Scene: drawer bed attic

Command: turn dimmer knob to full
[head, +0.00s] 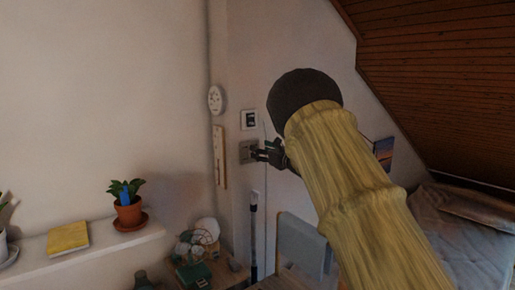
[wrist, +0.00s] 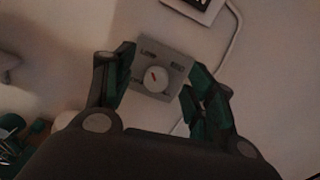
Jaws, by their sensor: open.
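The dimmer is a grey square plate (head: 246,152) on the wall, partly hidden behind my gripper in the head view. In the wrist view the plate (wrist: 171,55) shows between my fingers, with a round white knob (wrist: 153,80) low on it.
A white-framed switch or display (head: 249,119) is just above the dimmer, with a cable (wrist: 228,50) running down beside it. A white wall clock (head: 216,99) and a wooden strip (head: 220,157) are to the left. A potted plant (head: 127,208) stands on the ledge. A bed (head: 460,225) is at right.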

